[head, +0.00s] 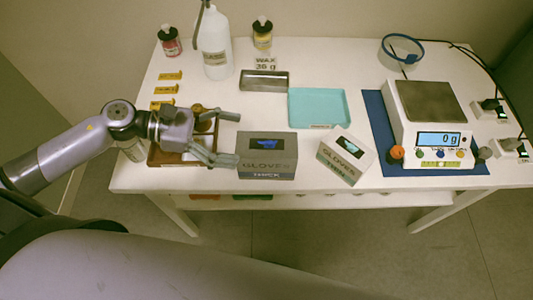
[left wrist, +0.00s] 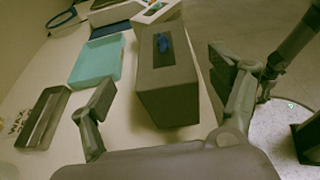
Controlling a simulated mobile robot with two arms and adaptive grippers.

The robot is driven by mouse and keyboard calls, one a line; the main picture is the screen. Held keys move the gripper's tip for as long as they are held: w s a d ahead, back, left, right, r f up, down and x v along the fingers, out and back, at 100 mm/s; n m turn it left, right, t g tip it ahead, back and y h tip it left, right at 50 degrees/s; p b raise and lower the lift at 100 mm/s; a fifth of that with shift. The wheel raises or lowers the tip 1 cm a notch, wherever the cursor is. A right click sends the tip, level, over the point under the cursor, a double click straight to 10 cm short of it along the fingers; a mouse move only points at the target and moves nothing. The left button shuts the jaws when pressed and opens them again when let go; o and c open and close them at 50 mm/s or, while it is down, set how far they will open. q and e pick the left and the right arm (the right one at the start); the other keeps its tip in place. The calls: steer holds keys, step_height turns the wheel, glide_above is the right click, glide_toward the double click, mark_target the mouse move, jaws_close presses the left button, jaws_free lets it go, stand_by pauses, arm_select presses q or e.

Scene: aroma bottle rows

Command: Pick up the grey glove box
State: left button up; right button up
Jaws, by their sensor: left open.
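The grey glove box (head: 266,155) stands near the front edge of the white table, with dark lettering on its front and a blue glove tuft in its top slot. My left gripper (head: 231,138) is open and empty just left of it. In the left wrist view the grey glove box (left wrist: 166,85) lies ahead between the two spread fingers of the left gripper (left wrist: 168,98); I see no contact. A white glove box (head: 346,155) stands tilted in angle to its right. My right gripper is not in view.
A teal tray (head: 319,108) and a dark metal tray (head: 264,81) lie behind the box. A scale (head: 432,125) on a blue mat (head: 376,120) stands at right. Bottles, including a white jug (head: 214,48), stand at the back. A brown tray (head: 160,156) is under my left gripper.

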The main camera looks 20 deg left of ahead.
mark_target(262, 144)
arm_select(q)
steer(key=shift+w+d+f, duration=0.15)
steer(key=shift+d, duration=0.5)
steer(key=shift+d+p, duration=0.3)
steer(key=shift+d, duration=0.15)
steer(key=p+x, duration=0.1)
steer(key=x, duration=0.2)
steer(key=shift+d, duration=0.25)
steer(key=shift+w+d+f, duration=0.1)
steer(key=shift+d+f, duration=0.2)
steer(key=shift+d, duration=0.1)
jaws_close()
